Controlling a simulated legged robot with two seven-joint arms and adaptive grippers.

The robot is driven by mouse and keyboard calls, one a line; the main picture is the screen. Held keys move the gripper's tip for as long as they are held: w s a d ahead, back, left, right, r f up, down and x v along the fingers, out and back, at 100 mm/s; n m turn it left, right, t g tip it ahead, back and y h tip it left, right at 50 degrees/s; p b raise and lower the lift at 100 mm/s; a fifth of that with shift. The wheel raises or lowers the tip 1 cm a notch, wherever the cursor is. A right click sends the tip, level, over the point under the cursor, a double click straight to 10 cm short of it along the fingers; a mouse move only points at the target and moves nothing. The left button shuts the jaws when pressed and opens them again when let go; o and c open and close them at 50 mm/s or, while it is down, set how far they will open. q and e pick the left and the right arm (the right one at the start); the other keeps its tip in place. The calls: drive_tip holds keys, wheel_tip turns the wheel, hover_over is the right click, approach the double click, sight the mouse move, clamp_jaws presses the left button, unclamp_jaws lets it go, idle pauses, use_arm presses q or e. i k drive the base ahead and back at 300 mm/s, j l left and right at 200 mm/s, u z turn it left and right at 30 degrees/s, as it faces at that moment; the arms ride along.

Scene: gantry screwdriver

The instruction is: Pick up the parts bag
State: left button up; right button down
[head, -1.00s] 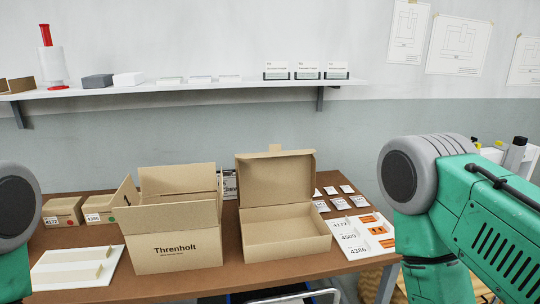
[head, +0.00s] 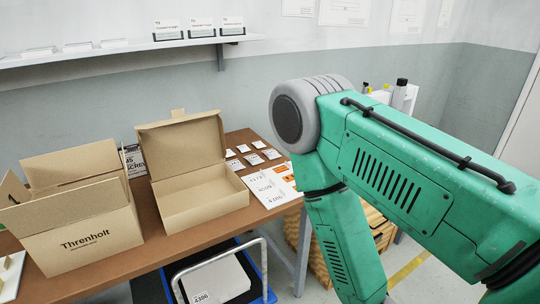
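My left arm and gripper are not in view.
A blue cart (head: 262,282) with a white box (head: 215,282) is below the front edge. A wooden crate (head: 378,228) stands behind my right arm.

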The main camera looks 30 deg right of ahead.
sight(271, 154)
drive_tip(key=l+z, duration=0.15)
drive_tip(key=z, duration=0.25)
drive_tip(key=i+l+z, duration=0.1)
drive_tip(key=z, duration=0.3)
drive_tip(key=l+z, duration=0.1)
drive_tip(key=z, duration=0.3)
drive_tip(key=i+z, duration=0.15)
drive_tip(key=z, duration=0.25)
drive_tip(key=i+l+z, duration=0.1)
drive_tip(key=z, duration=0.3)
